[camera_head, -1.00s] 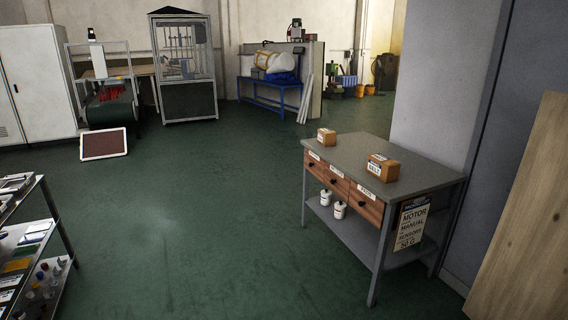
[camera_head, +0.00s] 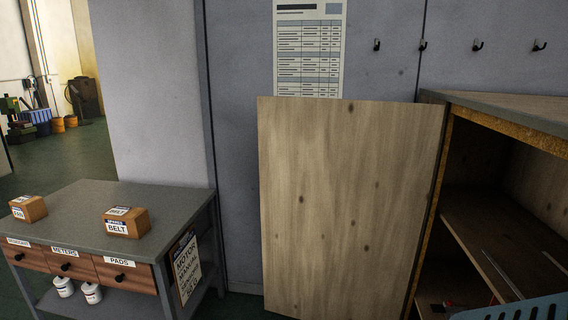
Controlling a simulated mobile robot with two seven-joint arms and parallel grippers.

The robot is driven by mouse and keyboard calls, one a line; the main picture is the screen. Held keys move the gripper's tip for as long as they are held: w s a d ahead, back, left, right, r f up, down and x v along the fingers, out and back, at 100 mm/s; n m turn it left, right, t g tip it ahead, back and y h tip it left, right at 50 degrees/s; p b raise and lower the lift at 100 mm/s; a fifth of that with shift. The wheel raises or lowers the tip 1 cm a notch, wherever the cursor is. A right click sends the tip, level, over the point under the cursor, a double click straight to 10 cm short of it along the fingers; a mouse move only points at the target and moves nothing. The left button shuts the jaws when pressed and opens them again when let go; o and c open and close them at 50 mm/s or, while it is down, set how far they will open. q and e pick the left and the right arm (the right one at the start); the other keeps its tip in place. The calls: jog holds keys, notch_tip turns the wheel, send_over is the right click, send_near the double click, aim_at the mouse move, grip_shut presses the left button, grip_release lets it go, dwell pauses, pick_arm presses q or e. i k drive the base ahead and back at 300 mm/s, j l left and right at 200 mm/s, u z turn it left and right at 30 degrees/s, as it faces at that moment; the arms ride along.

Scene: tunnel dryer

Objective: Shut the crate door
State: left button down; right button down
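The crate is a tall wooden cabinet (camera_head: 432,215) at the right of the head view, with a grey top and inner shelves. Its wooden door (camera_head: 350,205) stands wide open, swung out to the left of the opening in front of the grey wall. The door's hinge side meets the cabinet's left edge. No handle shows on the door face in view. Neither of my grippers is in view.
A grey workbench (camera_head: 140,196) with drawers and small boxes stands left of the door. Wall hooks (camera_head: 478,46) and a paper chart (camera_head: 309,50) are on the wall. A blue slotted basket (camera_head: 520,310) shows at the lower right. Open floor lies far left.

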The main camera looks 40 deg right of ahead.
aim_at(346, 183)
jog(key=i+z, duration=0.25)
jog(key=z, duration=0.15)
jog(key=i+z, duration=0.25)
jog(key=z, duration=0.2)
jog(key=i+j+z, duration=0.15)
jog(key=z, duration=0.25)
jog(key=i+j+z, duration=0.1)
jog(key=i+z, duration=0.25)
jog(key=i+j+z, duration=0.1)
jog(key=z, duration=0.2)
jog(key=i+j+z, duration=0.2)
jog(key=j+z, duration=0.15)
jog(key=i+j+z, duration=0.3)
jog(key=j, duration=0.2)
jog(key=i+j+z, duration=0.2)
jog(key=k+j, duration=0.1)
